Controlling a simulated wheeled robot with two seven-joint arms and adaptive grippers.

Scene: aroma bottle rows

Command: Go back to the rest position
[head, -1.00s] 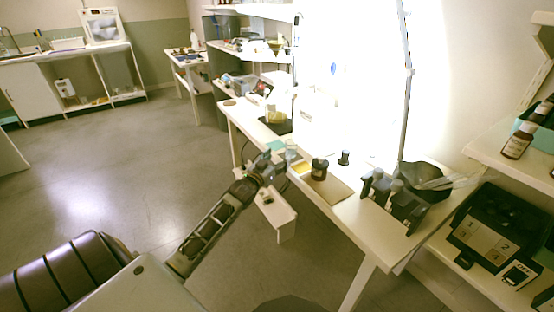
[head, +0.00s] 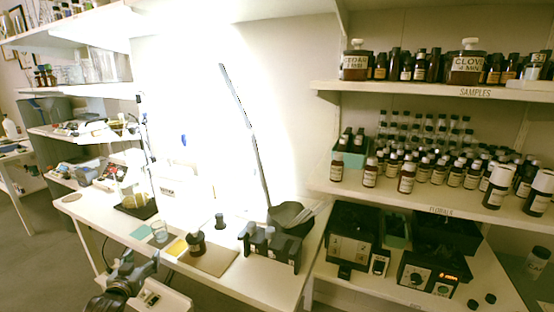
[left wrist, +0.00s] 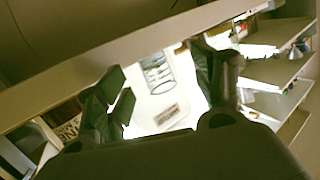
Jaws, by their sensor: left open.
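My left gripper (head: 138,268) is at the lower left of the head view, just off the front edge of the white bench (head: 228,283). In the left wrist view its two dark fingers (left wrist: 165,88) stand wide apart with nothing between them. A pale panel with a small label plate shows beyond the fingers in that view. My right gripper does not show in either view.
On the bench stand a dark jar (head: 196,244) on a tan board, a black rack (head: 271,248) and a black bowl (head: 291,217). Shelves of brown bottles (head: 406,178) fill the right. Open floor (head: 32,260) lies at the far left.

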